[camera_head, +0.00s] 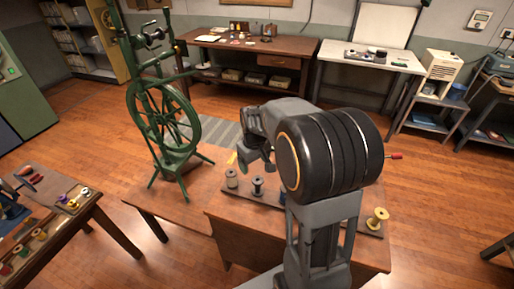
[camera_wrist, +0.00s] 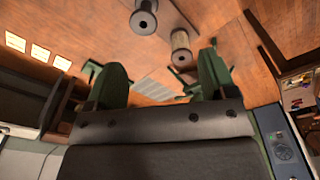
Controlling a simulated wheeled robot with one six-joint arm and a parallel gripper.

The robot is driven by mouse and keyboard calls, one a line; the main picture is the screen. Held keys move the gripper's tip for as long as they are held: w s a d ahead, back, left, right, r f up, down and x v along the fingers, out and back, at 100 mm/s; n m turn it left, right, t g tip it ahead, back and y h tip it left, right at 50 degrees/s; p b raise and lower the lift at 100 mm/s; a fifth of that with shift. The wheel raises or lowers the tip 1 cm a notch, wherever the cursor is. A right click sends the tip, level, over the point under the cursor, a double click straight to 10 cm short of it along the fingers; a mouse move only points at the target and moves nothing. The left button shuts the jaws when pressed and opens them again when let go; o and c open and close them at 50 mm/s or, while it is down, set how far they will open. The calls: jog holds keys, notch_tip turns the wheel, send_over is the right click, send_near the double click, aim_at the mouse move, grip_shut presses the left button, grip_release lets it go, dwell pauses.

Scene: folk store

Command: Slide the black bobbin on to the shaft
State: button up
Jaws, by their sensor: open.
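The black bobbin (camera_head: 257,187) stands upright on the wooden table, between an olive-grey bobbin and another dark bobbin. In the wrist view a dark-rimmed bobbin (camera_wrist: 143,22), probably the same one, shows at the top edge. The green spinning wheel (camera_head: 165,115) stands to the left. Dark flyer parts (camera_head: 152,36) sit at its top; the shaft there is too small to make out clearly. My gripper (camera_head: 262,160) is above the table near the bobbins. Its green fingers (camera_wrist: 163,80) are spread wide in the wrist view, with nothing held between them.
An olive-grey bobbin (camera_head: 232,178) stands left of the black one, and a yellow bobbin (camera_head: 377,219) stands at the right. My arm hides part of the row. A side table (camera_head: 62,228) with spools is at lower left. A workbench (camera_head: 240,55) lines the back wall.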

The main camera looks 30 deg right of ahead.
aim_at(258, 177)
jog(key=shift+n+g, duration=0.4)
jog(key=w+d+f+b, duration=0.1)
jog(key=f+b, duration=0.1)
jog(key=f, duration=0.2)
jog(key=w+d+f+b, duration=0.1)
jog(key=f+b, duration=0.1)
jog(key=f, duration=0.3)
jog(key=w+d+f+b, duration=0.1)
jog(key=f+b, duration=0.1)
jog(key=f, duration=0.2)
jog(key=shift+w+d+f, duration=0.1)
jog(key=shift+w+f, duration=0.15)
jog(key=shift+w, duration=0.05)
jog(key=c, duration=0.7)
